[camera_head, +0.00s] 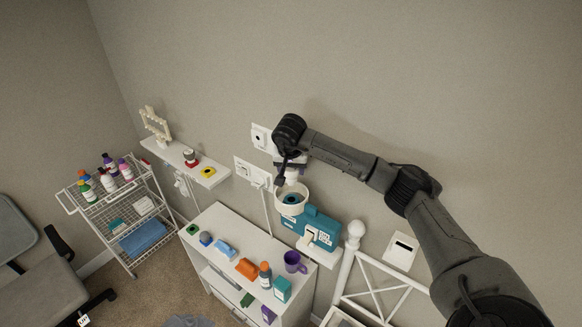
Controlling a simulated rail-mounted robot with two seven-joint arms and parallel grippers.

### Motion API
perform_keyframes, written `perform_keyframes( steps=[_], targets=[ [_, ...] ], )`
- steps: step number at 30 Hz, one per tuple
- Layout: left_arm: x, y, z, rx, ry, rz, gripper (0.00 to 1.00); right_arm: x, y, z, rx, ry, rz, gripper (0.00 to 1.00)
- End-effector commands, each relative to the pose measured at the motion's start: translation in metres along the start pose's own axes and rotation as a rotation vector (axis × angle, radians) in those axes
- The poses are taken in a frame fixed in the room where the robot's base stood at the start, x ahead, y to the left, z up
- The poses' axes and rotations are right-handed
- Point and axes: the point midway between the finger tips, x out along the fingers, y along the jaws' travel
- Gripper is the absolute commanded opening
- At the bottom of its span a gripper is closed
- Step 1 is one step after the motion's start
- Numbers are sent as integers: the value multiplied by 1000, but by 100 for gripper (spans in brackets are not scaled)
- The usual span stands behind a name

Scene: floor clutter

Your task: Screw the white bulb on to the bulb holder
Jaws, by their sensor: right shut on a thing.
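My right arm reaches in from the lower right. My right gripper (286,170) points down in front of the back wall and is shut on a small white thing (292,175), which looks like the white bulb. The wrist and fingers hide part of it. Just below is a white ring-shaped fitting (292,206) with a dark teal middle, apparently the bulb holder. The white thing is at or just above its opening; I cannot tell whether they touch. My left gripper is not in view.
A teal box (318,230) is right beside the fitting. Wall plates (250,172) are to the left. A white cabinet (225,222) below carries a purple mug (293,261), bottles and small boxes. A wire cart (88,205) and a chair (50,285) are at the left.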

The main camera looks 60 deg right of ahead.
Motion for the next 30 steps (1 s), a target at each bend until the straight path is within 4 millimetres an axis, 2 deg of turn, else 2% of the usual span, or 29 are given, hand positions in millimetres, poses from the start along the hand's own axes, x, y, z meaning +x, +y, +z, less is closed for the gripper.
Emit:
perform_keyframes(
  steps=[8,21,30],
  targets=[
    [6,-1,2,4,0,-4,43,12,0,4,1,0,1,51],
    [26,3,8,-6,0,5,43,47,0,14,1,1,1,51],
    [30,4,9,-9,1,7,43,55,0,17,1,0,1,51]
  ],
)
